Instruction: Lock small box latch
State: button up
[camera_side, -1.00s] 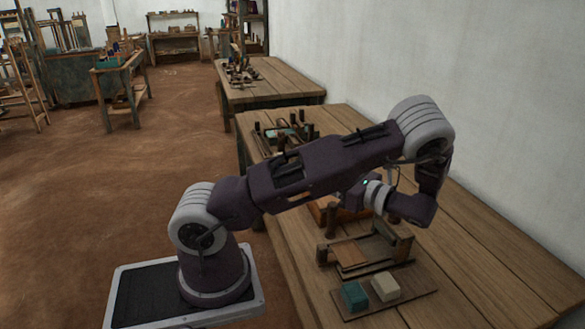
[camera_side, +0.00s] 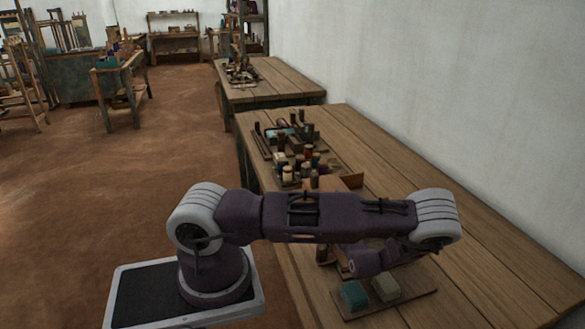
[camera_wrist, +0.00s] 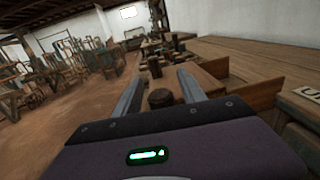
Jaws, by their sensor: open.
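A small wooden box (camera_wrist: 254,94) shows in the wrist view, just right of my gripper (camera_wrist: 160,72). In the side view only a part of the box (camera_side: 347,182) shows above my arm. My gripper is open, with its two grey fingers apart. A dark round knob-like piece (camera_wrist: 161,98) appears between the fingers, and I see no finger closed on it. I cannot tell for sure whether this piece is the latch. In the side view my arm hides the fingers and most of the box.
Several spools and small jars (camera_side: 300,168) stand on the wooden table (camera_side: 460,230) behind the box. A teal block (camera_side: 354,296) and a cream block (camera_side: 385,287) sit on a board at the front. The table's right side is clear.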

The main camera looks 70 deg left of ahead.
jog(key=d+t, duration=0.1)
jog(key=d, duration=0.1)
jog(key=s+d+m+t, duration=0.1)
jog(key=d, duration=0.1)
jog(key=d+m+t, duration=0.1)
jog(key=d, duration=0.2)
jog(key=shift+s+d+t+h, duration=0.1)
jog(key=shift+s+t+h, duration=0.15)
jog(key=shift+t+h, duration=0.15)
notch_tip(320, 180, up, 26)
jog(key=s+f+n+g+h, duration=0.4)
jog(key=s+n+g+h, duration=0.2)
jog(key=s+n, duration=0.45)
jog(key=s+d+n+t+h, duration=0.1)
jog(key=s+d+n+h, duration=0.1)
jog(key=d, duration=0.3)
jog(key=s+d+n+t+h, duration=0.1)
jog(key=s+d+n+h, duration=0.1)
jog(key=d+n+h, duration=0.2)
jog(key=shift+d+r+h, duration=0.25)
jog(key=shift+d+h, duration=0.25)
jog(key=shift+d, duration=0.35)
